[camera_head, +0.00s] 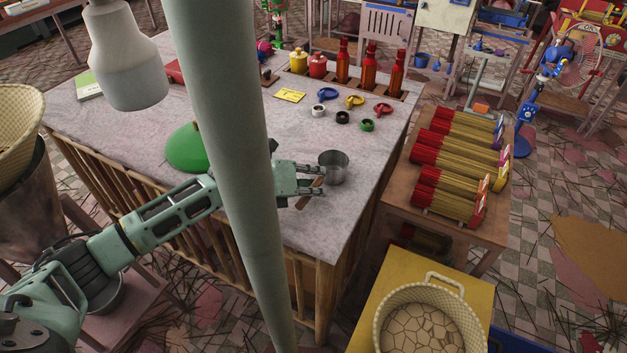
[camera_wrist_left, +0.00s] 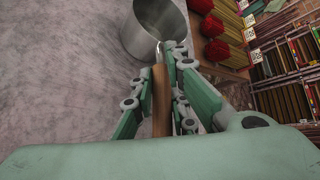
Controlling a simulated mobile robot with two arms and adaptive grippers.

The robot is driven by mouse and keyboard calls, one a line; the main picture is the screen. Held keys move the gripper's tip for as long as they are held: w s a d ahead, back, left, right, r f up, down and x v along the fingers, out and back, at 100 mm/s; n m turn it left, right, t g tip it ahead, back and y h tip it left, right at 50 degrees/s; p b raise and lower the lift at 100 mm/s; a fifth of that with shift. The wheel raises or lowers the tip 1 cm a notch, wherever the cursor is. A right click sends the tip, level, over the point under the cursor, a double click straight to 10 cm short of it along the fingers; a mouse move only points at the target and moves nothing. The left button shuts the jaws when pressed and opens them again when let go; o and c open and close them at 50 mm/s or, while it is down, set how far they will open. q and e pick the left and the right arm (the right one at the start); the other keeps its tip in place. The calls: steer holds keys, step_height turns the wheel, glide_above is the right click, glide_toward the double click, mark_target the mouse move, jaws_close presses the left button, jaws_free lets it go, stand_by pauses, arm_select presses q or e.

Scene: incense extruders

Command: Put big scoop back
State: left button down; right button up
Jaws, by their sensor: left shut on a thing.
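The big scoop has a metal cup (camera_head: 334,167) and a wooden handle (camera_wrist_left: 161,98). My left gripper (camera_head: 312,181) is shut on the handle, near the right front part of the grey table (camera_head: 330,218). In the left wrist view the gripper (camera_wrist_left: 176,70) has its fingers around the handle, with the metal cup (camera_wrist_left: 150,25) just beyond the fingertips. I cannot tell whether the cup touches the table top or hangs just above it. My right gripper is not in view.
A green dome (camera_head: 188,150) sits left of my column. A wooden stand (camera_head: 395,172) with incense bundles (camera_head: 447,195) is to the right. A woven basket (camera_head: 430,300) is in front right.

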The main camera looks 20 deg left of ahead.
arm_select(q)
steer(key=shift+f, duration=0.1)
steer(key=c, duration=1.7)
jaws_free()
steer(key=shift+b+v, duration=1.25)
steer(key=shift+v, duration=4.85)
steer(key=shift+d, duration=0.15)
